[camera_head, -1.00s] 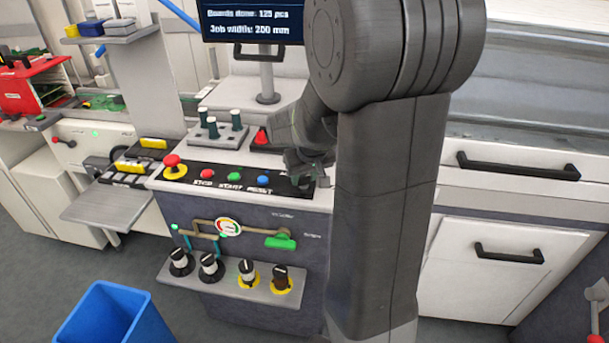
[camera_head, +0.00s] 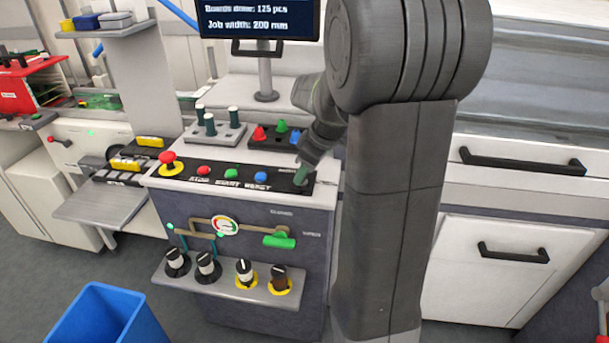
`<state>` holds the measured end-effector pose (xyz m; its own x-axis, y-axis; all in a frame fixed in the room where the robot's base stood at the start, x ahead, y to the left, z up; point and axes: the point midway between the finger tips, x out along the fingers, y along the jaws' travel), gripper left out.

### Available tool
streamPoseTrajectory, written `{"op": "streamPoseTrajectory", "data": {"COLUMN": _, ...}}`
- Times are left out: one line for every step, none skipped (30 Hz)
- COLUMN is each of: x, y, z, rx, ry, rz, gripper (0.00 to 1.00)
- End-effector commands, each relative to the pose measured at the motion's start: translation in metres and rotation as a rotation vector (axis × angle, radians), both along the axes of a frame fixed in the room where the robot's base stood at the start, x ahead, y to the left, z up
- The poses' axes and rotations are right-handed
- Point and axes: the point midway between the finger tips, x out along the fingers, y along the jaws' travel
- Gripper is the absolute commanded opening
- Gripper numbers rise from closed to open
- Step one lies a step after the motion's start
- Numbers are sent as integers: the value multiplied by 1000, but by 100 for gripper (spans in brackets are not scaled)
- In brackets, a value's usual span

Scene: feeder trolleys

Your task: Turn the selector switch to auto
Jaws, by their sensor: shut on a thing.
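The selector switch sits at the right end of the black control panel (camera_head: 218,178). It is mostly hidden by my gripper (camera_head: 301,176), so its pointing direction cannot be read. My gripper points down at that end of the panel, its fingertips at the switch and shut on it. The label beside the switch is too small and too covered to read. On the same panel, to the left, are a red mushroom button (camera_head: 168,165), a red button (camera_head: 204,170), a green button (camera_head: 232,174) and a blue button (camera_head: 261,178).
Behind the panel stand a grey block with dark green pegs (camera_head: 214,130) and a dark tray with red and green cones (camera_head: 268,136). Below are a gauge (camera_head: 225,226), a green valve handle (camera_head: 279,241) and a shelf of knobs (camera_head: 202,287). A monitor (camera_head: 259,20) stands behind.

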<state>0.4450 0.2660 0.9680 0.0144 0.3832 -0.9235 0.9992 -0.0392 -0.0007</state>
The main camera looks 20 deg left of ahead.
Motion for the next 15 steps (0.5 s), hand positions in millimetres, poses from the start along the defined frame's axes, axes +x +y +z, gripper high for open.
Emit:
{"op": "streamPoseTrajectory", "data": {"x": 1, "y": 0, "z": -2, "rx": 0, "ry": -1, "rz": 33, "gripper": 12}}
{"op": "streamPoseTrajectory", "data": {"x": 2, "y": 0, "z": -1, "rx": 1, "ry": -1, "rz": 55, "gripper": 12}}
{"op": "streamPoseTrajectory", "data": {"x": 1, "y": 0, "z": -1, "rx": 1, "ry": 0, "rz": 84, "gripper": 12}}
{"op": "streamPoseTrajectory", "data": {"x": 1, "y": 0, "z": -1, "rx": 0, "ry": 0, "rz": 105, "gripper": 12}}
{"op": "streamPoseTrajectory", "data": {"x": 2, "y": 0, "z": -1, "rx": 1, "ry": -1, "rz": 123, "gripper": 12}}
{"op": "streamPoseTrajectory", "data": {"x": 2, "y": 0, "z": -1, "rx": 0, "ry": -1, "rz": 148, "gripper": 12}}
{"op": "streamPoseTrajectory", "data": {"x": 2, "y": 0, "z": 0, "rx": 0, "ry": -1, "rz": 165, "gripper": 12}}
{"op": "streamPoseTrajectory", "data": {"x": 2, "y": 0, "z": 0, "rx": 0, "ry": -2, "rz": 179, "gripper": 12}}
{"op": "streamPoseTrajectory", "data": {"x": 2, "y": 0, "z": -1, "rx": 0, "ry": -1, "rz": 200, "gripper": 12}}
{"op": "streamPoseTrajectory", "data": {"x": 2, "y": 0, "z": -1, "rx": -1, "ry": -1, "rz": 212, "gripper": 12}}
{"op": "streamPoseTrajectory", "data": {"x": 2, "y": 0, "z": 0, "rx": -1, "ry": -2, "rz": 223, "gripper": 12}}
{"op": "streamPoseTrajectory", "data": {"x": 2, "y": 0, "z": 0, "rx": -1, "ry": -1, "rz": 238, "gripper": 12}}
{"op": "streamPoseTrajectory", "data": {"x": 2, "y": 0, "z": 0, "rx": -1, "ry": -2, "rz": 246, "gripper": 12}}
{"op": "streamPoseTrajectory", "data": {"x": 2, "y": 0, "z": 0, "rx": -1, "ry": -1, "rz": 255, "gripper": 12}}
{"op": "streamPoseTrajectory", "data": {"x": 2, "y": 0, "z": 0, "rx": -1, "ry": -2, "rz": 265, "gripper": 12}}
